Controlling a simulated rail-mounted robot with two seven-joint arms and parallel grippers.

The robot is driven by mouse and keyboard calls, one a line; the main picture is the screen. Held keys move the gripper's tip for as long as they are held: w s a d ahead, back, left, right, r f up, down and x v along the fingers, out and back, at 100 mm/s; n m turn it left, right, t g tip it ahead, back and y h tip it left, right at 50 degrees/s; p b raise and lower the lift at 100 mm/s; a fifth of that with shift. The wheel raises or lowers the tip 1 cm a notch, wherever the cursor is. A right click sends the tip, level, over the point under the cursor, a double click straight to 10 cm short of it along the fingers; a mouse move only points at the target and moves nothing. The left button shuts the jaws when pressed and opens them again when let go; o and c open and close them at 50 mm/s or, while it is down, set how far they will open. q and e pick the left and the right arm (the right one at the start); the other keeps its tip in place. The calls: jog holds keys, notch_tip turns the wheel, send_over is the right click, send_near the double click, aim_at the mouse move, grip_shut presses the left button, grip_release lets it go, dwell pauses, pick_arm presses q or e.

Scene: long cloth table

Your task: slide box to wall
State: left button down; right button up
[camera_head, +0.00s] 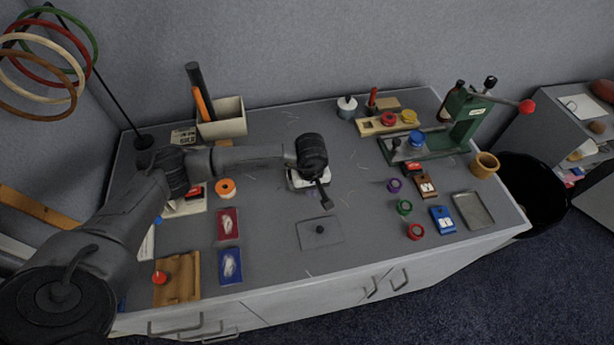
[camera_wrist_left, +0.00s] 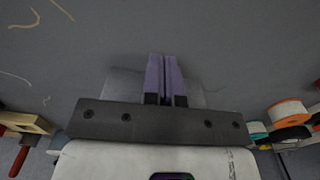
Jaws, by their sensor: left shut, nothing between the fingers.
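My left gripper (camera_head: 326,203) is over the middle of the table (camera_head: 275,260), pointing down. Its two purple fingers (camera_wrist_left: 164,78) are together in the left wrist view, with nothing between them. A beige open-topped box (camera_head: 228,127) stands at the back left of the table, close to the grey wall (camera_head: 300,45). A black and an orange handle stick up from it. My gripper is well to the right of this box and nearer the front, apart from it. A flat grey square plate (camera_head: 308,240) with a black knob lies just in front of the gripper. My right gripper is not in view.
An orange roll (camera_head: 225,187), a red tray (camera_head: 227,224) and a blue tray (camera_head: 230,266) lie to the left. A green press (camera_head: 468,118) and small coloured rings stand to the right. Clear tabletop lies behind my gripper towards the wall.

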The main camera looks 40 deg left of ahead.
pick_arm(q)
jog(key=shift+w+a+f+b, duration=0.1)
jog(key=shift+w+a+b, duration=0.4)
jog(key=shift+a, duration=0.25)
jog(key=shift+w+a+b, duration=0.45)
jog(key=shift+a, duration=0.25)
jog(key=shift+w+a+b, duration=0.3)
jog(key=shift+w+a, duration=0.05)
jog(key=shift+a, duration=0.2)
jog(key=shift+w+a, duration=0.1)
jog(key=shift+a, duration=0.05)
jog(key=shift+w+a+b, duration=0.5)
jog(key=shift+a+b, duration=0.05)
jog(key=shift+a, duration=0.15)
jog(key=shift+w+a+b, duration=0.45)
jog(key=shift+a+b, duration=0.1)
jog(key=shift+a, duration=0.15)
jog(key=shift+w+a+b, duration=0.55)
jog(key=shift+a, duration=0.3)
jog(key=shift+w+a+b, duration=0.5)
jog(key=shift+w+a, duration=0.05)
jog(key=shift+a, duration=0.25)
jog(key=shift+a, duration=0.1)
